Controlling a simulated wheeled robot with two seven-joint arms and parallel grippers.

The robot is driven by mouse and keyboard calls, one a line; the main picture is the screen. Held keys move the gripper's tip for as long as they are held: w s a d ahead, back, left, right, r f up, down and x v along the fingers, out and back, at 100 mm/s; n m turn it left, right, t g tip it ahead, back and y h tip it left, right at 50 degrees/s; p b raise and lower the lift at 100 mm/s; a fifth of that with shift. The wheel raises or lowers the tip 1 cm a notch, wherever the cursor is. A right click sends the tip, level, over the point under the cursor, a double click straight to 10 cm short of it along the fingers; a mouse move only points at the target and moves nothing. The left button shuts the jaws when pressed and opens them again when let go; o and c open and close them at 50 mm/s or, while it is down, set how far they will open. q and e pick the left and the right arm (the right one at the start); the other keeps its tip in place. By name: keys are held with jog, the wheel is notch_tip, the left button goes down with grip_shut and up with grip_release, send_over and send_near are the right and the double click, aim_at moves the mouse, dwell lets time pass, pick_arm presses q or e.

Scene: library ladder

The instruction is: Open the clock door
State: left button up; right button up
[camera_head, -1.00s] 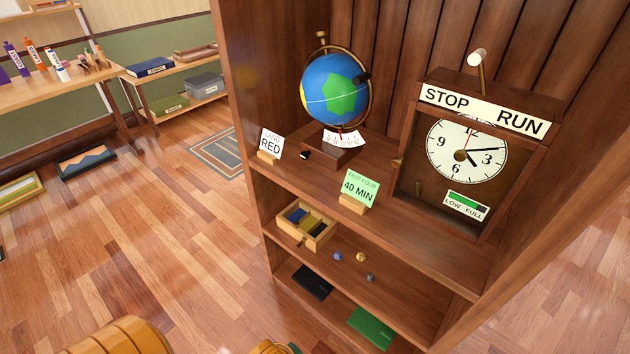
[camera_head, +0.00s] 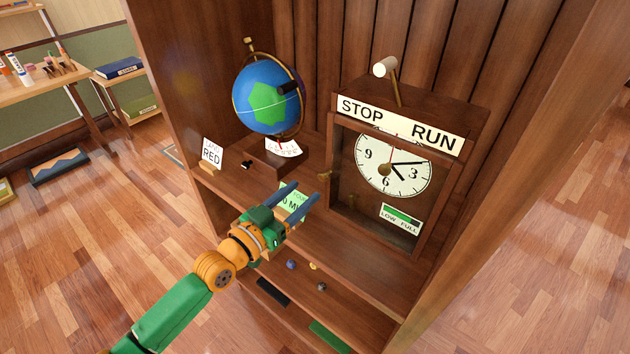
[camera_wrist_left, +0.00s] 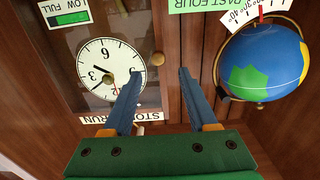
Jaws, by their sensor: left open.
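The wooden clock (camera_head: 455,115) stands on the upper shelf at the right, with a STOP / RUN strip across its top. Its glass-fronted door (camera_head: 365,215) looks shut over the white dial (camera_head: 405,172). A small brass knob (camera_head: 325,175) sits at the door's left edge. My left gripper (camera_head: 306,190) is open and empty, in front of the shelf, to the lower left of the clock. My right gripper is out of view.
A green card (camera_head: 292,198) is partly hidden behind my left gripper. A lever (camera_head: 386,68) sticks up from the clock top. Small pieces lie on the shelf below.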

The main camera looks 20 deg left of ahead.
aim_at(321, 178)
pick_arm(q)
jog(key=x, duration=0.5)
jog(key=shift+w+d, duration=0.2)
jog(key=shift+w, duration=0.1)
grip_shut()
dwell(1.1)
